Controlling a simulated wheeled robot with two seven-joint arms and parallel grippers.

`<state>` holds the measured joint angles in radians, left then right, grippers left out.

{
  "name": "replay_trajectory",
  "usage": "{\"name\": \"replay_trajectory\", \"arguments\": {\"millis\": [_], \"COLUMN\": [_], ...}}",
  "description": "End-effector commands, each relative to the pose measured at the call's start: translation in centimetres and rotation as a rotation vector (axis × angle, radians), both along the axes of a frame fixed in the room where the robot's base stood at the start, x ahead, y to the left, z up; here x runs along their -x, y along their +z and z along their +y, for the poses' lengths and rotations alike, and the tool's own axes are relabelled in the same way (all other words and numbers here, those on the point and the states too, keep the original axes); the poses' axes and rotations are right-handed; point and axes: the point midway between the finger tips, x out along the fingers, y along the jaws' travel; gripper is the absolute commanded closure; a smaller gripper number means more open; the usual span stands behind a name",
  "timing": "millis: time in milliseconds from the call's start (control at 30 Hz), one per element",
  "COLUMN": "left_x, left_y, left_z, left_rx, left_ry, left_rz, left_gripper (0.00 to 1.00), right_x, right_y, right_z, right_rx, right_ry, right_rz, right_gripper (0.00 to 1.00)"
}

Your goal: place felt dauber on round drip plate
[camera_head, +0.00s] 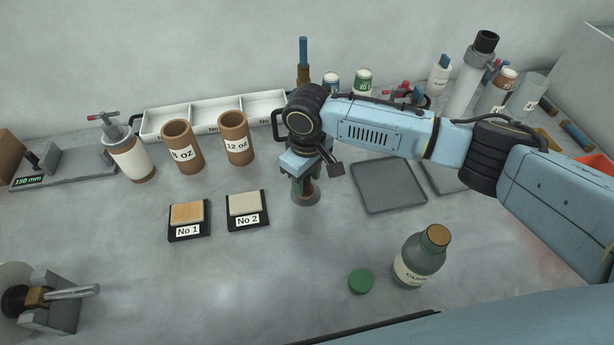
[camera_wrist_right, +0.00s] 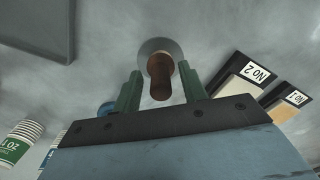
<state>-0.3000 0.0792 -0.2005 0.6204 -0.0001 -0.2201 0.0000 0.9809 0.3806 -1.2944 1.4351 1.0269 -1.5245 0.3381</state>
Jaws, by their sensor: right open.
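The felt dauber (camera_wrist_right: 160,75), a brown cylinder with a paler lower part, stands over a round grey plate (camera_wrist_right: 154,46), which I take as the round drip plate; the plate's rim also shows in the head view (camera_head: 306,202). The dauber appears to stand on the plate, though the exact contact is hidden. My right gripper (camera_head: 304,188) is pointed down over the plate. In the wrist view its green fingers (camera_wrist_right: 160,92) are open, one on each side of the dauber, with gaps visible. The left gripper is not in view.
Pads No 1 (camera_head: 187,213) and No 2 (camera_head: 244,205) lie left of the gripper. A grey square tray (camera_head: 388,186) lies to its right. Brown cups (camera_head: 183,148) stand behind left. The table's front middle is clear.

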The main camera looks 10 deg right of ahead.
Motion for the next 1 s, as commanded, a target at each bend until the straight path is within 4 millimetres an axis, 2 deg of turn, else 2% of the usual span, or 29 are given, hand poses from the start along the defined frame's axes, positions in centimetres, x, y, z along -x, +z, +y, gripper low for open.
{"name": "replay_trajectory", "arguments": {"millis": [167, 400, 600, 767, 1000], "left_x": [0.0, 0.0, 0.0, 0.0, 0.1], "left_y": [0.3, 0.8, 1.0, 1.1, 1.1], "left_z": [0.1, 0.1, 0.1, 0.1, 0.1], "left_rx": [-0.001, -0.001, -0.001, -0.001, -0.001], "left_ry": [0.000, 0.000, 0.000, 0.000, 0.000], "left_rz": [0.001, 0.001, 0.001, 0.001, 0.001], "left_gripper": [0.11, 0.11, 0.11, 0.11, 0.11], "right_x": [-0.1, -0.1, 0.0, 0.0, 0.0], "right_y": [2.3, 7.5, 10.8, 12.0, 12.2], "right_z": [0.0, 0.0, 0.0, 0.0, 0.0], "right_rx": [-0.002, -0.002, -0.001, -0.001, 0.000], "right_ry": [0.000, 0.000, 0.000, 0.000, 0.000], "right_rz": [-0.002, -0.004, -0.002, -0.002, 0.000], "right_gripper": [0.58, 0.58, 0.58, 0.58, 0.58]}}
